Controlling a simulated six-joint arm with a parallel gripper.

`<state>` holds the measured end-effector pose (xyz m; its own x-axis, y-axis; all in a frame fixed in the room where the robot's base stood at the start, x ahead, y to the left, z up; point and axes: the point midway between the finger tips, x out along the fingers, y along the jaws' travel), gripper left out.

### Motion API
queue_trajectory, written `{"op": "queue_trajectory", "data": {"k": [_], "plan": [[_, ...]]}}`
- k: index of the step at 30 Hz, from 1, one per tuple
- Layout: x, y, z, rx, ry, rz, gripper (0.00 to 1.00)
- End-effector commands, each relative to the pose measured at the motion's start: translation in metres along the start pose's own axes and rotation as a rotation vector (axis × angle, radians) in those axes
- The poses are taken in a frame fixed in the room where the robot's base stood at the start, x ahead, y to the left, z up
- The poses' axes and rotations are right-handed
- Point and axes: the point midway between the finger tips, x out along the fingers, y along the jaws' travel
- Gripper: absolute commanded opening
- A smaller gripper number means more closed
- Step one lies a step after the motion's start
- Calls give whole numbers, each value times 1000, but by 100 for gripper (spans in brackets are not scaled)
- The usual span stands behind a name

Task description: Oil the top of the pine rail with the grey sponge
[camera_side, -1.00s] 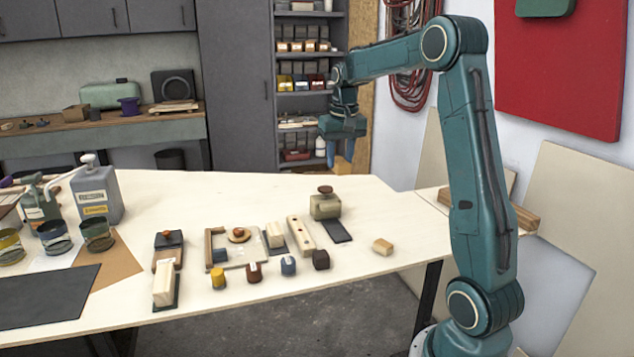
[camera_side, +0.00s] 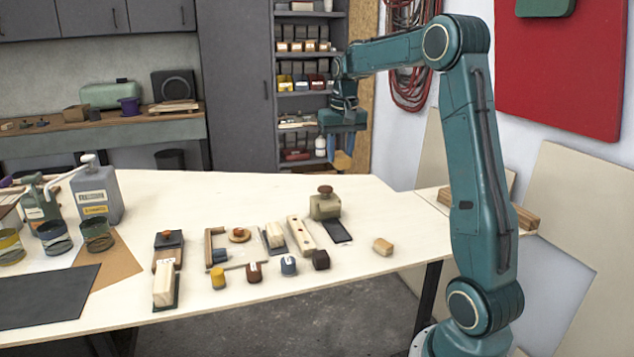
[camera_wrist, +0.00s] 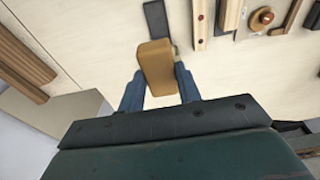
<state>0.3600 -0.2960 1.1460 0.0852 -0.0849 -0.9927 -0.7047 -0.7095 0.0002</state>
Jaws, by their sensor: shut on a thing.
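My gripper (camera_side: 343,153) is shut on a tan block, held in the air over the far edge of the workbench. In the wrist view the tan block (camera_wrist: 157,68) sits between the two blue fingers and hides part of the bench behind it. A long pale wooden rail (camera_side: 301,236) with dark spots along its top lies on the bench, left of a dark strip (camera_side: 337,231). The rail also shows at the top of the wrist view (camera_wrist: 199,30). I cannot clearly pick out a grey sponge.
Several coloured pots line the front. Tins and a grey jug (camera_side: 98,196) stand at the left. The bench's back middle is clear.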

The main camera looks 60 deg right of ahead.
Motion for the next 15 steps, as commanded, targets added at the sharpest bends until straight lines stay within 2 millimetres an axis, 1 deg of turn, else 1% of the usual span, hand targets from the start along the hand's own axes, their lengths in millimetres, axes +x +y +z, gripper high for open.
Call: {"op": "queue_trajectory", "data": {"k": [5, 8, 11, 15], "plan": [[3, -4, -4, -51, -3, -5, 15], [8, -8, -9, -120, -8, -12, 15], [14, -15, -16, -220, -12, -22, 15], [26, -28, -29, -406, -19, -43, 15]]}}
